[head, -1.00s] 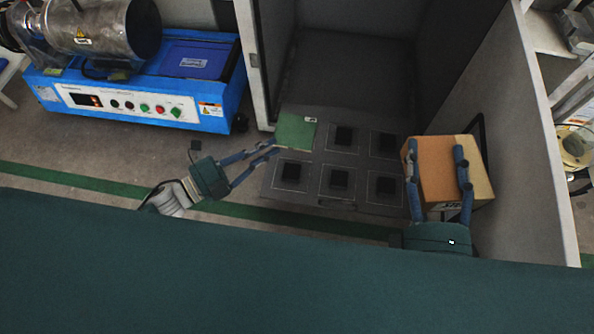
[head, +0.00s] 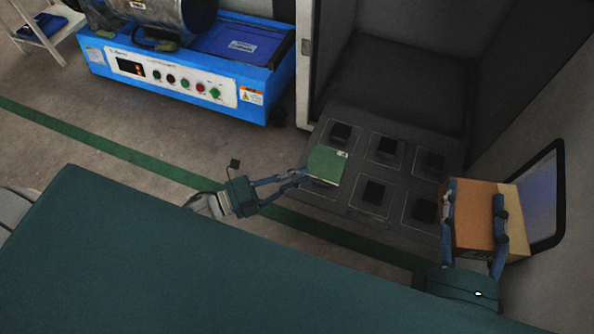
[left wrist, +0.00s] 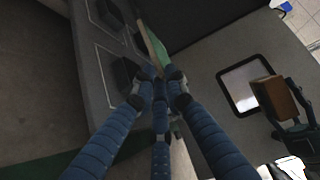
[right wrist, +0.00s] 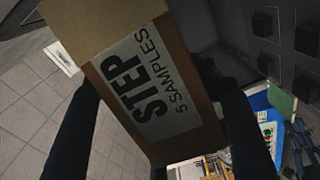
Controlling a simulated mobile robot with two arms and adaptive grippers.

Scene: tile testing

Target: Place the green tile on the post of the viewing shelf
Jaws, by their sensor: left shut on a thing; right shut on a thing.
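The green tile (head: 327,164) is a thin square held at one edge by my left gripper (head: 303,177). In the head view it covers the front left position of the grey viewing shelf (head: 400,175), which carries dark square posts. The post there is hidden; I cannot tell whether the tile touches it. The left wrist view shows the tile (left wrist: 153,44) nearly edge-on between the fingertips (left wrist: 158,84). My right gripper (head: 474,200) is shut on a brown cardboard box (head: 478,215), marked "STEP 5 SAMPLES" in the right wrist view (right wrist: 150,85).
Bare posts stand at the back left (head: 345,133), front middle (head: 374,192) and elsewhere on the shelf. Cabinet walls (head: 310,60) rise around its back and sides. A dark-framed panel (head: 543,195) is on the right wall. A blue machine (head: 180,75) stands at the left.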

